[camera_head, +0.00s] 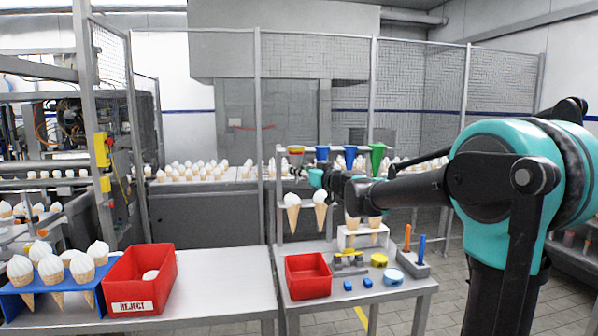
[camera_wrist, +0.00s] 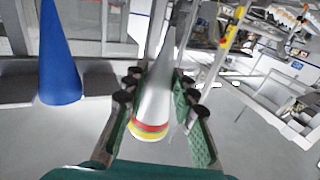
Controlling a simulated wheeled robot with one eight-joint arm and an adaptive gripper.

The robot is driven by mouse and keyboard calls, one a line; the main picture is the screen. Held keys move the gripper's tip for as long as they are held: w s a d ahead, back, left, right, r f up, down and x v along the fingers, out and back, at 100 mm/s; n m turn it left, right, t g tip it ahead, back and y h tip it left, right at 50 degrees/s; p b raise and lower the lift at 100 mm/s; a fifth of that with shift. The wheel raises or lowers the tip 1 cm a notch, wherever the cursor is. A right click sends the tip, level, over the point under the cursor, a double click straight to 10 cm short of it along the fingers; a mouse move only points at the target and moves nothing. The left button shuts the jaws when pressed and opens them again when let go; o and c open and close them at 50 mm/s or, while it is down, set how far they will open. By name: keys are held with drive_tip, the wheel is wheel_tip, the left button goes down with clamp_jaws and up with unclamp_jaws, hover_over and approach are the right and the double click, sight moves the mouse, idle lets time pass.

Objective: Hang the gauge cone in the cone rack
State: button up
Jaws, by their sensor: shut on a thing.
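The gauge cone (camera_head: 296,151) is silver-grey with red and yellow bands at its wide end. In the head view its wide end is up, at the left end of a row of coloured cones at the cone rack (camera_head: 279,190). In the wrist view the cone (camera_wrist: 158,92) lies between both green finger pads of my gripper (camera_wrist: 160,105), which is shut on it. A blue cone (camera_wrist: 60,60) is close beside it, apart from the fingers. My gripper (camera_head: 313,178) partly hides the rack in the head view, so I cannot tell whether the cone is seated.
Blue cones (camera_head: 350,154) and a green cone (camera_head: 377,157) hang further right. Ice-cream cones (camera_head: 292,212) hang on the lower level. A red bin (camera_head: 308,276), yellow and blue pieces and two upright handles occupy the small table (camera_head: 345,302). A reject bin (camera_head: 140,280) stands left.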

drive_tip(key=shift+w, duration=0.1)
drive_tip(key=shift+w+a, duration=0.25)
drive_tip(key=shift+w, duration=0.55)
drive_tip(key=shift+w+a, duration=0.2)
drive_tip(key=shift+w, duration=0.6)
drive_tip(key=shift+w, duration=0.15)
drive_tip(key=shift+w+a, duration=0.3)
drive_tip(key=shift+w, duration=0.6)
drive_tip(key=shift+w+a, duration=0.25)
drive_tip(key=shift+w, duration=0.65)
drive_tip(key=shift+f, duration=0.6)
idle(0.8)
drive_tip(key=o, duration=1.1)
drive_tip(key=shift+o, duration=0.7)
